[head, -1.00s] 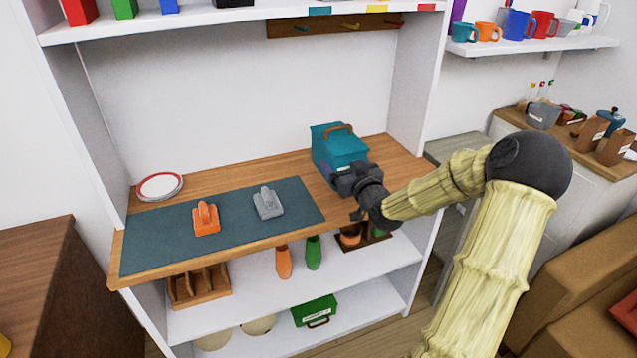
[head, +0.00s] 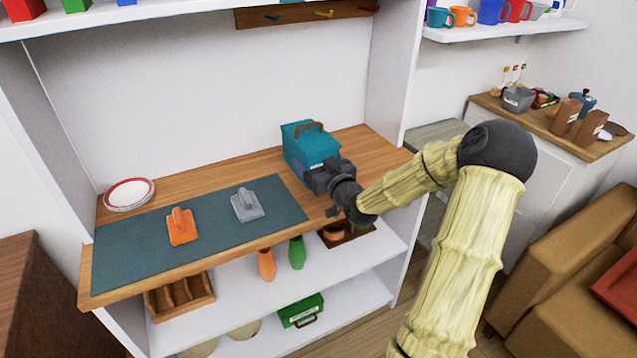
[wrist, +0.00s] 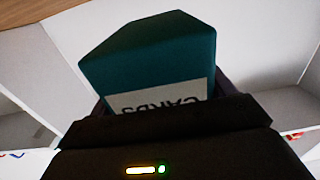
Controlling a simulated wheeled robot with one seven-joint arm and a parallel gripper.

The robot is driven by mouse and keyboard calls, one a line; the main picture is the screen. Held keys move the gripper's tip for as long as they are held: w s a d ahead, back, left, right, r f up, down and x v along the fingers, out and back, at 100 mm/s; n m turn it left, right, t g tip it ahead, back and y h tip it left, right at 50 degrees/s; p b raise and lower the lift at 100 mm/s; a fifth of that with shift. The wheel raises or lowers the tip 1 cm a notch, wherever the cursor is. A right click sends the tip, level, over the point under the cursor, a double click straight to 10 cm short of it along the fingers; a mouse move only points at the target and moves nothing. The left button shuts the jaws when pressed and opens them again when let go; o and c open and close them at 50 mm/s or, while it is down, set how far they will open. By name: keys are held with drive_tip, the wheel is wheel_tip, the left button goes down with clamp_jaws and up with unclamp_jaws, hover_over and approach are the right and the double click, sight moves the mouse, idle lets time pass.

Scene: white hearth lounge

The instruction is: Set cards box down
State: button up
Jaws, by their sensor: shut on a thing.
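The cards box (head: 310,148) is teal with a brown handle on top. In the head view it is at the right part of the wooden shelf top (head: 238,170), beyond the dark mat. My gripper (head: 322,178) is at its near side and shut on it. In the wrist view the box (wrist: 155,60) fills the space between the fingers, and its white label reading CARDS shows upside down. The gripper and arm hide the lower near part of the box, so I cannot tell whether its base touches the wood.
A dark mat (head: 130,245) holds an orange tool (head: 181,228) and a grey tool (head: 246,205). A red-rimmed plate stack (head: 129,194) stands at the back left. A white side panel (head: 392,75) rises right of the box. Lower shelves hold bottles and a green box (head: 301,310).

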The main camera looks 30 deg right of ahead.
drive_tip(key=shift+d+f, duration=0.2)
drive_tip(key=shift+f, duration=0.4)
drive_tip(key=shift+d+f, duration=0.2)
drive_tip(key=shift+f, duration=0.4)
drive_tip(key=shift+d, duration=0.1)
drive_tip(key=f, duration=0.1)
drive_tip(key=f+b, duration=0.1)
drive_tip(key=f, duration=0.1)
drive_tip(key=shift+w+f, duration=0.2)
drive_tip(key=shift+f, duration=0.05)
drive_tip(key=shift+d+f, duration=0.1)
drive_tip(key=shift+f, duration=0.1)
drive_tip(key=shift+s+d+r+h, duration=0.1)
drive_tip(key=shift+s+d+h, duration=0.1)
drive_tip(key=shift+h, duration=0.1)
drive_tip(key=shift+a+f, duration=0.2)
drive_tip(key=shift+a, duration=0.3)
drive_tip(key=o, duration=1.9)
drive_tip(key=shift+r, duration=0.1)
drive_tip(key=shift+o, duration=0.3)
drive_tip(key=shift+d, duration=0.1)
